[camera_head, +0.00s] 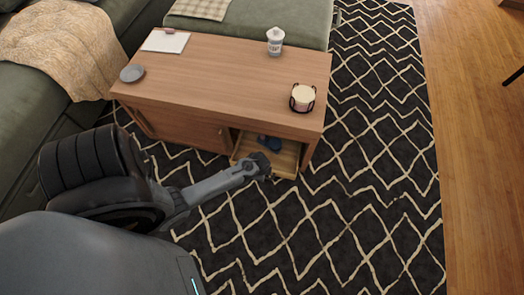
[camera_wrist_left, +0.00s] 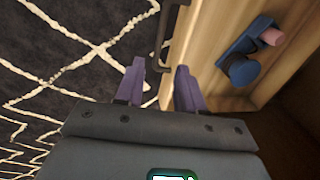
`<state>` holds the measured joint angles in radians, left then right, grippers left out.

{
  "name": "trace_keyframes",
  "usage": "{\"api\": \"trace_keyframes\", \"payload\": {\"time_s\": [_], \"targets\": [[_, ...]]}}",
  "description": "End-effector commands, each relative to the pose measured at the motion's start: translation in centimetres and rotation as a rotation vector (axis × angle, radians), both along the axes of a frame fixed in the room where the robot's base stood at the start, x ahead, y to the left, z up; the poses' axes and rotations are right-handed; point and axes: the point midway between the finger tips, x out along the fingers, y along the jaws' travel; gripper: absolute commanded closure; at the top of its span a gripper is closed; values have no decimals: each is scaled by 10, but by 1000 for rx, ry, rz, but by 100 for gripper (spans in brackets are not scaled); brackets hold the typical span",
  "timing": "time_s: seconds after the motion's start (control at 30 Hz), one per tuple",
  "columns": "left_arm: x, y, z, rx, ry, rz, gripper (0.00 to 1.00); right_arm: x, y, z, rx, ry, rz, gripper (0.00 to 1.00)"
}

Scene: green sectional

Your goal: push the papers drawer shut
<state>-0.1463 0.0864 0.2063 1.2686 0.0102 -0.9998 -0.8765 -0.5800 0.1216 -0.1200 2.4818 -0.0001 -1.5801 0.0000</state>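The wooden drawer (camera_head: 285,162) stands pulled out from the right part of the coffee table's front. A dark blue object (camera_head: 270,142) lies in it; no papers can be made out. In the left wrist view, the drawer (camera_wrist_left: 205,45) has a black bar handle (camera_wrist_left: 162,38) on its front. My left gripper (camera_head: 262,165) is at the drawer front. Its two purple fingers (camera_wrist_left: 160,66) are apart, with the lower end of the handle between or just beyond their tips. Contact cannot be told. My right gripper is not in view.
The coffee table (camera_head: 225,75) carries a clipboard (camera_head: 165,41), a grey dish (camera_head: 132,73), a white jar (camera_head: 275,42) and a candle in a black holder (camera_head: 302,97). A green sofa (camera_head: 45,90) flanks it. The patterned rug (camera_head: 370,200) is clear in front and right.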

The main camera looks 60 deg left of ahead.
Motion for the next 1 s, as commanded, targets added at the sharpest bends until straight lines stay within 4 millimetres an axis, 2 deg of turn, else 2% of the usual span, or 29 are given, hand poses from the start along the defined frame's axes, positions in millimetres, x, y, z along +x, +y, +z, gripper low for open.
{"api": "trace_keyframes", "payload": {"time_s": [0.03,0.1,0.4,0.63,1.0], "targets": [[1,1,-14,-1,0,1,62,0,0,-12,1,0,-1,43],[2,3,-26,0,1,2,62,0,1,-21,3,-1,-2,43],[7,9,-69,-1,0,2,62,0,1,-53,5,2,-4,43],[9,12,-84,0,0,0,62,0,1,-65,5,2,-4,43],[10,12,-85,0,0,0,62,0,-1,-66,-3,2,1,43]]}}
